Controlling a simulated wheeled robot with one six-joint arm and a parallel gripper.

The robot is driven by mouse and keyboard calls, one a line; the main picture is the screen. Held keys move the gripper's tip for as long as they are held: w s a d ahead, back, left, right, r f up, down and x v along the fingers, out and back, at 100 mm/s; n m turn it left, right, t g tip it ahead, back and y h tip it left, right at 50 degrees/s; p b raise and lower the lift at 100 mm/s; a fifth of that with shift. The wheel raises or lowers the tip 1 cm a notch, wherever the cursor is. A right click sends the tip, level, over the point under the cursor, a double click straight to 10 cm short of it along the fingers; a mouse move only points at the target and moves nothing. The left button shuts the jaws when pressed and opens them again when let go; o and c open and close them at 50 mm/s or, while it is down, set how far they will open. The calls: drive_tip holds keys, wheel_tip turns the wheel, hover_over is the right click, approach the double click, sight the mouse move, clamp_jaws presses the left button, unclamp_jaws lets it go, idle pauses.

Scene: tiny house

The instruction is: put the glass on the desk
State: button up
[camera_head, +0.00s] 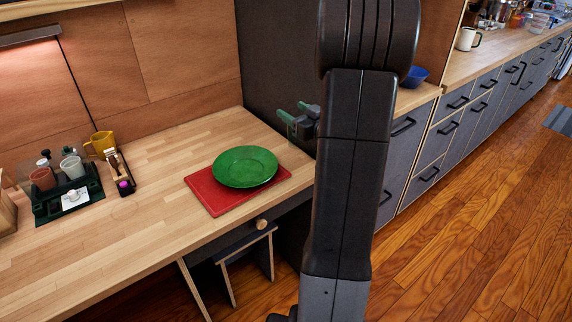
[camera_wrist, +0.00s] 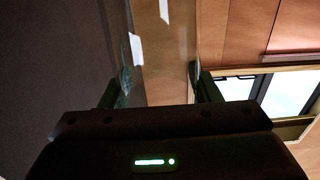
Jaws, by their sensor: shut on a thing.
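My gripper (camera_head: 292,118) is over the back right part of the wooden desk (camera_head: 130,225), in front of the dark side panel. In the wrist view, my gripper (camera_wrist: 152,88) has its fingers on both sides of a clear glass (camera_wrist: 165,62), with white reflections on it. It is shut on the glass. I cannot tell the gap between glass and desk.
A green plate (camera_head: 245,167) lies on a red mat (camera_head: 207,198) near the desk's front right. A dark organizer (camera_head: 92,188) with cups, a yellow mug (camera_head: 101,146) and a small dark holder (camera_head: 122,172) stand at the left. The desk's back middle is clear.

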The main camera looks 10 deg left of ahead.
sight(296, 143)
wheel_tip(296, 143, down, 10)
drive_tip(key=shift+r+b, duration=0.1)
drive_tip(key=shift+b, duration=0.55)
drive_tip(key=shift+f+b, duration=0.25)
drive_tip(key=shift+b, duration=0.05)
drive_tip(key=o, duration=1.4)
drive_tip(key=shift+r, duration=0.1)
drive_tip(key=shift+r+p, duration=0.2)
drive_tip(key=shift+p, duration=0.15)
drive_tip(key=shift+s+d, duration=0.15)
drive_tip(key=shift+d, duration=0.15)
drive_tip(key=v, duration=1.1)
drive_tip(key=shift+b, duration=0.35)
